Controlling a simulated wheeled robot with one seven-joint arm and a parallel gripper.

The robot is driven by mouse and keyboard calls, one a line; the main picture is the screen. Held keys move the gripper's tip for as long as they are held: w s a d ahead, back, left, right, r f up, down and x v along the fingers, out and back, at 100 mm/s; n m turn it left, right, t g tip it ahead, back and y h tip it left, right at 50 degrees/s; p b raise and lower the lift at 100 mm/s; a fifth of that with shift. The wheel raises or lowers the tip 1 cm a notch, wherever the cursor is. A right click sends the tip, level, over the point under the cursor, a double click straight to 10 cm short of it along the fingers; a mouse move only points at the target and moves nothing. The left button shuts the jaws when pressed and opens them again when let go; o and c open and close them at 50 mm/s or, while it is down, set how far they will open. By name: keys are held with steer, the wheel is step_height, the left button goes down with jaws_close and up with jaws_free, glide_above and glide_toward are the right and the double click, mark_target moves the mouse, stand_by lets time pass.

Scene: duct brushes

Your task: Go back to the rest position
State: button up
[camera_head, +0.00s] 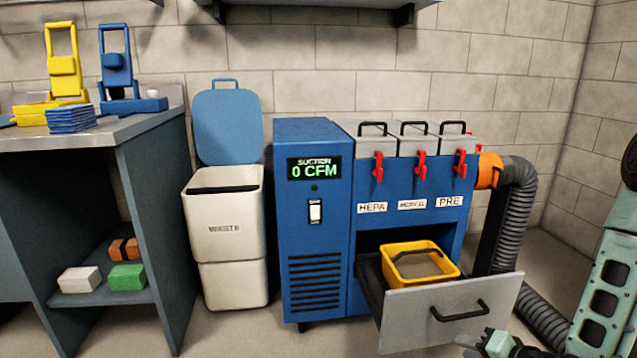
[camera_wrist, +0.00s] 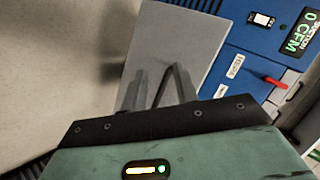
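My gripper (camera_head: 495,345) shows at the bottom edge of the head view, in front of and below the pulled-out grey drawer (camera_head: 410,325). In the wrist view my gripper (camera_wrist: 157,90) has its two grey fingers apart, pointing at the drawer front (camera_wrist: 178,45). The dark drawer handle (camera_head: 460,311) appears between or just beyond the fingers in the wrist view. I cannot tell whether they touch it. I see nothing held. Part of my arm shows at the right of the head view.
The blue suction unit (camera_head: 315,255) reads 0 CFM. A yellow bin (camera_head: 395,275) sits in the open drawer. Its three lids have red latches. A grey hose (camera_head: 515,215) runs down at right. A white waste bin (camera_head: 225,240) with blue lid raised and a workbench (camera_head: 100,132) stand left.

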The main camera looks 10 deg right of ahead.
steer(key=s+a+r+n+g+h, duration=0.1)
steer(key=a+r+n+g, duration=0.3)
steer(key=a, duration=0.3)
steer(key=s+a+r+n+g, duration=0.1)
steer(key=a+r+n+g, duration=0.1)
steer(key=a+r+n, duration=0.3)
steer(key=s+a+r+n+g+h, duration=0.1)
steer(key=s+a+r+n+g, duration=0.1)
steer(key=s+a+r+n, duration=0.5)
steer(key=s+a+r+n+g+h, duration=0.1)
steer(key=s+a+r+g+h, duration=0.25)
steer(key=s, duration=0.75)
step_height(320, 180, up, 36)
steer(key=y+p, duration=0.2)
steer(key=p, duration=3.2)
steer(key=shift+s+t+p, duration=0.35)
steer(key=shift+s, duration=0.05)
steer(key=shift+f, duration=0.1)
steer(key=shift+d, duration=0.1)
